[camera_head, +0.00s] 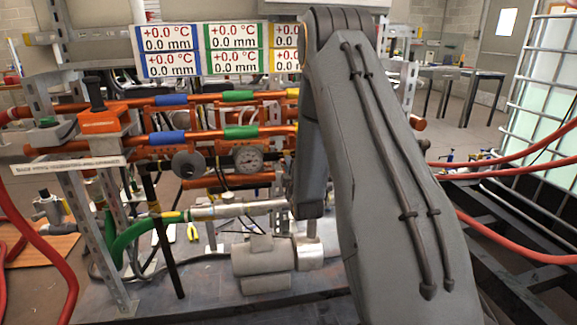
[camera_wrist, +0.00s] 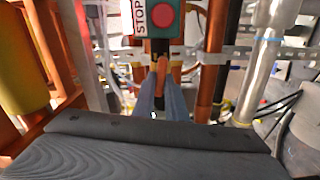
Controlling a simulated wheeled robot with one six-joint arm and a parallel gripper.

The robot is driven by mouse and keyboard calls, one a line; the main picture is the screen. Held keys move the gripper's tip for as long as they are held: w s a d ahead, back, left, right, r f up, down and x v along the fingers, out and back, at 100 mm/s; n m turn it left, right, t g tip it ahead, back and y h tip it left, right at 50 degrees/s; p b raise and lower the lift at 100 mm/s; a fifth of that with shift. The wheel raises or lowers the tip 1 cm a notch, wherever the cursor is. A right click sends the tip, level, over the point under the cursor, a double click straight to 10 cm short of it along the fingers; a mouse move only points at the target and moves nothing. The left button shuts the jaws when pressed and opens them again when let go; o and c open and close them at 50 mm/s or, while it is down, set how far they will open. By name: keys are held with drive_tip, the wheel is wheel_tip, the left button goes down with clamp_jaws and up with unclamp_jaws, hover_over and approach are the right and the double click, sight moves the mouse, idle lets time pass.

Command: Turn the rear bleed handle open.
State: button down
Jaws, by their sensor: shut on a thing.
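In the wrist view, my gripper (camera_wrist: 160,92) has its two blue-grey fingers closed on a narrow orange-brown handle (camera_wrist: 161,68), just below a green box. I take this to be the bleed handle; the view does not show whether it is the rear one. The far end of the handle shows between the fingertips, and its lower part is hidden by them. How far the handle is turned cannot be told. In the head view, my large grey arm covers the gripper and the handle.
A STOP box with a red button (camera_wrist: 166,16) is right above the fingers. A copper pipe (camera_wrist: 213,65) and a silver pipe (camera_wrist: 262,60) stand close on the right. In the head view, a dial gauge (camera_head: 248,159) and display panels (camera_head: 235,48) are left of my arm.

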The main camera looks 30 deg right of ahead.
drive_tip(key=shift+n, duration=0.6)
drive_tip(key=c, duration=1.8)
unclamp_jaws()
drive_tip(key=shift+a, duration=0.1)
drive_tip(key=v, duration=0.7)
drive_tip(key=shift+s, duration=0.4)
drive_tip(key=shift+a, duration=0.15)
